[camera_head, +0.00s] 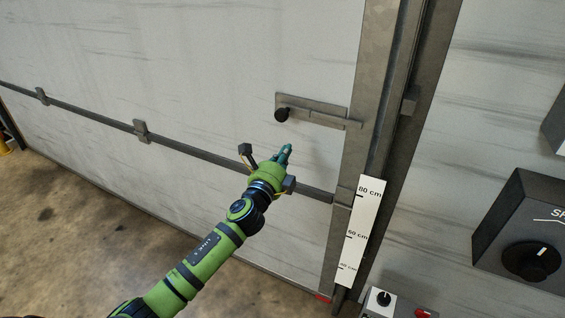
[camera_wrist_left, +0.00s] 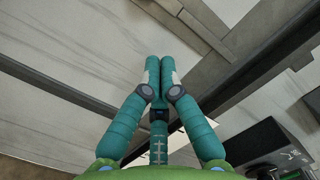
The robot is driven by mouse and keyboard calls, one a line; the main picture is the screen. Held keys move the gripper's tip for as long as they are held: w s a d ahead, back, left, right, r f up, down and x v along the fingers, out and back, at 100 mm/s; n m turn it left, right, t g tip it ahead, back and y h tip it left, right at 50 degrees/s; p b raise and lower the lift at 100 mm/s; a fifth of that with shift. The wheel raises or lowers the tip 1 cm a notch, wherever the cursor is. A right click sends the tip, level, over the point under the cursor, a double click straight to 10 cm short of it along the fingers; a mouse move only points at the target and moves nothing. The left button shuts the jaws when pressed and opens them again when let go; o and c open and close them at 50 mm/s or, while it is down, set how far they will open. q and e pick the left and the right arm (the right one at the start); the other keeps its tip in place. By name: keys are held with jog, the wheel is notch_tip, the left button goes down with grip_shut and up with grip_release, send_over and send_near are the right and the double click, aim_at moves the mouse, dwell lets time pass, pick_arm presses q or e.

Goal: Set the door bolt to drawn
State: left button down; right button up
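The door bolt (camera_head: 325,113) is a flat grey metal plate with a bar on the pale door, close to the door's right frame. Its round black knob (camera_head: 282,115) sits at the left end of the plate. The bar's right end reaches the edge of the frame post. My left gripper (camera_head: 286,149) is below the knob and apart from it, fingers pointing up. A grey metal strip, probably the bolt plate, shows beyond the fingertips there. My right gripper is in neither view.
A dark rail (camera_head: 90,114) crosses the door behind my left arm. A white height scale (camera_head: 359,232) stands on the frame. A dark control box with a knob (camera_head: 531,260) is at right. A smaller knob panel (camera_head: 383,298) is below. The door left of the bolt is clear.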

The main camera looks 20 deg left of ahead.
pick_arm(q)
jog(key=s, duration=0.1)
jog(key=s+d, duration=0.1)
jog(key=s, duration=0.1)
jog(key=shift+s, duration=0.1)
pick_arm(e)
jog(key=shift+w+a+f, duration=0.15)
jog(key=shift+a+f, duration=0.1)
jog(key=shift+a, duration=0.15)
pick_arm(q)
jog(key=shift+f, duration=0.1)
